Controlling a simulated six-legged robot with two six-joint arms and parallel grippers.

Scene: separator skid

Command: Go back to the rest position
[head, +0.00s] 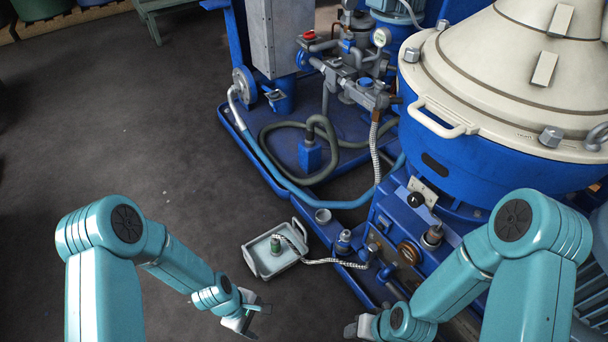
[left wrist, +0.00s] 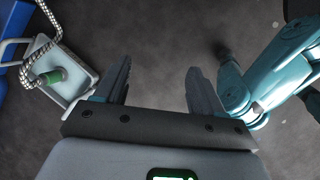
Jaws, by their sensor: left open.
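My left gripper (head: 250,318) is low in the middle of the head view, above the dark floor. In the left wrist view its two fingers (left wrist: 160,88) stand wide apart with nothing but floor between them. My right gripper (head: 356,327) is at the bottom edge of the head view, by the skid's front, partly hidden by its own arm. I cannot tell whether it is open. Both arms are bent in front of my body, and the two grippers are apart from each other.
A grey tray (head: 266,262) with a green-banded fitting (head: 276,244) on a braided hose lies on the floor beside the blue skid (head: 262,168). The separator (head: 480,150) with its cream lid stands at right. The floor at left is clear.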

